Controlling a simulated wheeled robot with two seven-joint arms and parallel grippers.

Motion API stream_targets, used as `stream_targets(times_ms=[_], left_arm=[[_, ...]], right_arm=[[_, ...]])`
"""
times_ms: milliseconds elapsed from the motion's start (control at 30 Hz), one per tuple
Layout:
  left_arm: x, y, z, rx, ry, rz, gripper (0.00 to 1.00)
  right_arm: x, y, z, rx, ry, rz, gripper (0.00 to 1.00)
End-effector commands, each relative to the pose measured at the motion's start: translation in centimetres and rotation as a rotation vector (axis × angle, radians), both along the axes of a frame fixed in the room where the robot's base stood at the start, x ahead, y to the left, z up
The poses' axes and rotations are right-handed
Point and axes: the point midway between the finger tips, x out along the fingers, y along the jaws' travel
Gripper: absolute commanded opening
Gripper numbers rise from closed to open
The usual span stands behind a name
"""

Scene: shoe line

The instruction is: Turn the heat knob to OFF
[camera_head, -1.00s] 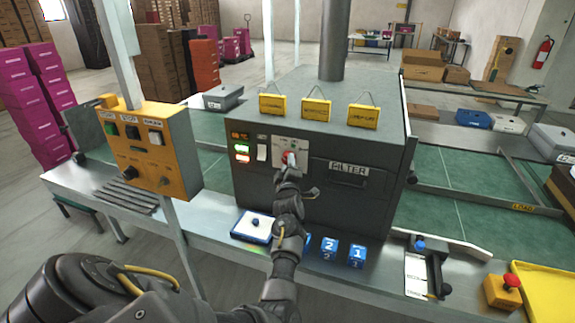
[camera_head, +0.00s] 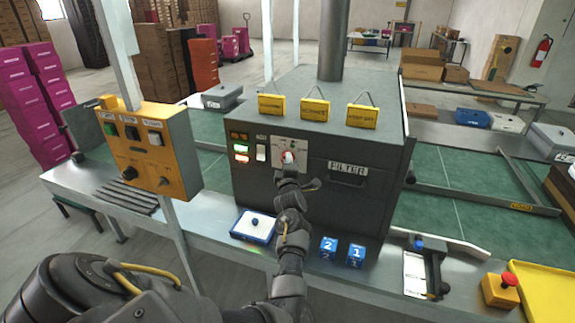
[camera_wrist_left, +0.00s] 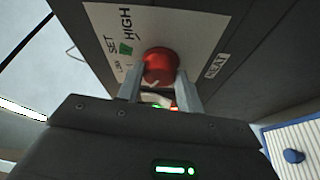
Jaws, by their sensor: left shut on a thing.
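The heat knob (camera_wrist_left: 160,64) is a red round knob on a white plate on the front of the dark grey machine. The plate carries the words LOW, SET, HIGH and HEAT in the left wrist view. The knob also shows in the head view (camera_head: 288,157), partly hidden by my gripper. My left gripper (camera_wrist_left: 160,80) has one finger on each side of the knob and is shut on it. In the head view my left gripper (camera_head: 288,166) reaches up to the plate from below. I cannot read the knob's pointer setting clearly, and no OFF mark is legible. My right gripper is out of view.
The dark machine (camera_head: 330,195) has a FILTER drawer (camera_head: 347,172) right of the knob and lit indicators (camera_head: 241,153) on the left. A blue-and-white pad (camera_head: 253,226) and blue number blocks (camera_head: 329,247) lie below. An orange control box (camera_head: 152,150) stands at the left.

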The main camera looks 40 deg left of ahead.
Motion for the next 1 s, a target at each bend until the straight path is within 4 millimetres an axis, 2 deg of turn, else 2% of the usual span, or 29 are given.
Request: stream_targets(times_ms=[67, 100, 233, 533, 667, 767, 1000], left_arm=[[0.0, 0.0, 0.0, -0.001, 0.000, 0.000, 0.14], [0.0, 0.0, 0.0, -0.001, -0.001, 0.000, 0.40], [0.0, 0.0, 0.0, 0.000, 0.000, 0.000, 0.57], [0.0, 0.0, 0.0, 0.008, 0.003, 0.000, 0.58], [-0.1, 0.1, -0.4, 0.089, 0.034, 0.000, 0.58], [-0.1, 0.2, -0.7, 0.237, 0.086, -0.001, 0.58], [-0.3, 0.8, -1.1, 0.796, 0.279, 0.000, 0.58]], right_arm=[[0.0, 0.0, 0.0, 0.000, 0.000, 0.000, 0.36], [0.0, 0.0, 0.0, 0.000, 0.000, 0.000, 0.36], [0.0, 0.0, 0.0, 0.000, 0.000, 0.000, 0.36], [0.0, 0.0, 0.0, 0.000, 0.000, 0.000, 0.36], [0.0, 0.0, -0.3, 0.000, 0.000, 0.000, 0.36], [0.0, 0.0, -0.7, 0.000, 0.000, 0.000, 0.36], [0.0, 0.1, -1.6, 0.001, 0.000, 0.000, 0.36]])
